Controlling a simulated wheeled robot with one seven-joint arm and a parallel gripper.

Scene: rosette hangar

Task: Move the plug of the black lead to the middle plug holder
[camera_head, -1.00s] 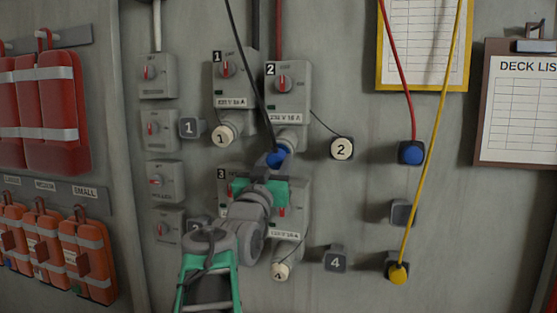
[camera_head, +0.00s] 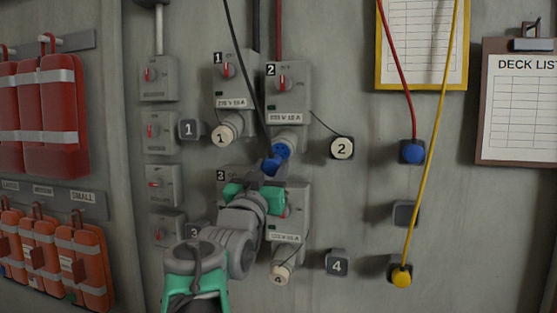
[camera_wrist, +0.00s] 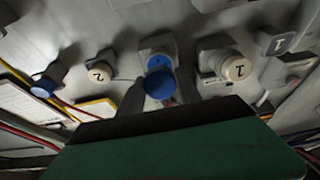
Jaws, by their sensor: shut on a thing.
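The black lead (camera_head: 246,75) hangs from the top of the head view to its blue plug (camera_head: 271,167). My gripper (camera_head: 268,180) is shut on this plug, just below and in front of the blue open socket (camera_head: 281,149) of switch box 2. In the wrist view the plug (camera_wrist: 160,84) sits between the dark fingers, with the socket (camera_wrist: 159,63) close behind; a gap shows in the head view. The middle plug holder (camera_head: 404,214) is a grey, empty block at right, between the holder with the red lead's blue plug (camera_head: 413,152) and the holder with the yellow plug (camera_head: 401,276).
The yellow lead (camera_head: 432,150) runs down close to the middle holder. Cap 2 (camera_head: 342,148) is on a dark block right of box 2; cap 1 (camera_head: 222,134) covers socket 1. Block 4 (camera_head: 337,263) stands out lower down. The wall between boxes and holders is mostly bare.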

